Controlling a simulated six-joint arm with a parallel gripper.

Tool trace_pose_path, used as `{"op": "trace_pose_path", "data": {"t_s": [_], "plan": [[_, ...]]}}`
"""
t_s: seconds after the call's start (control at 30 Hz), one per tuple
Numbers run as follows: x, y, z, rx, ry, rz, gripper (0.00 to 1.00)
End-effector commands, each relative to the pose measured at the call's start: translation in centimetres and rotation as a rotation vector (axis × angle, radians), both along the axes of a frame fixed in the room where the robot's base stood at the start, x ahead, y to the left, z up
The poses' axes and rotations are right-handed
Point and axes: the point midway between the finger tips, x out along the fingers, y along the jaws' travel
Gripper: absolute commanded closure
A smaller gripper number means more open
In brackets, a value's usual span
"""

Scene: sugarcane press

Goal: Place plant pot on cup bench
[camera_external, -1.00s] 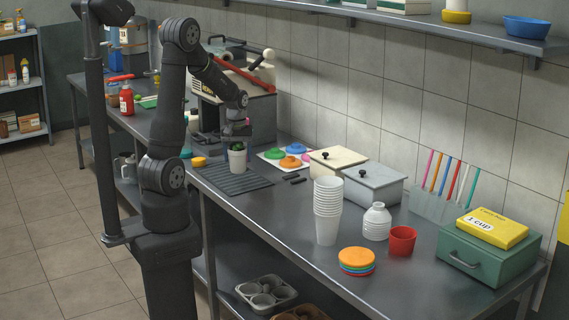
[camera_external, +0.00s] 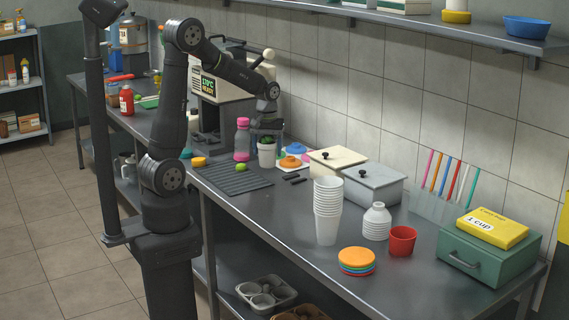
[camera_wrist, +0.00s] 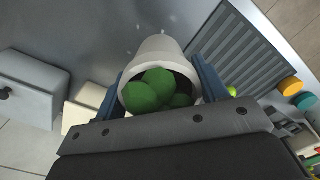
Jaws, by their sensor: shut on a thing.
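The white plant pot (camera_external: 266,157) with green foliage is held upright between the fingers of my gripper (camera_external: 266,140). The wrist view shows the pot (camera_wrist: 160,48) and its round green leaves between the two blue-grey fingers of my gripper (camera_wrist: 161,88). In the external view the pot is near the right end of the dark ribbed mat. I cannot tell whether its base is touching the surface. The long steel bench (camera_external: 290,225) carries a tall stack of white cups (camera_external: 327,205) to the right of the pot.
The ribbed mat (camera_external: 232,181) has a green lime (camera_external: 241,167) on it, with a pink bottle (camera_external: 242,140) behind. Bare bench lies in front of the boxes.

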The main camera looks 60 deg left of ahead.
Motion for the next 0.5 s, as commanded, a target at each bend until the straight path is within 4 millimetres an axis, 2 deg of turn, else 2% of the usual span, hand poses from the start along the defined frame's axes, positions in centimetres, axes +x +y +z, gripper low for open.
{"op": "trace_pose_path", "data": {"t_s": [0.03,0.2,0.37,0.5], "plan": [[1.6,-1.8,0.2,0.0,-0.001,-0.053,0.66],[5.8,-8.0,0.7,0.0,0.0,-0.214,0.66],[8.8,-14.7,1.1,0.0,-0.001,-0.366,0.66],[10.6,-21.2,1.3,0.0,-0.001,-0.497,0.66]]}}
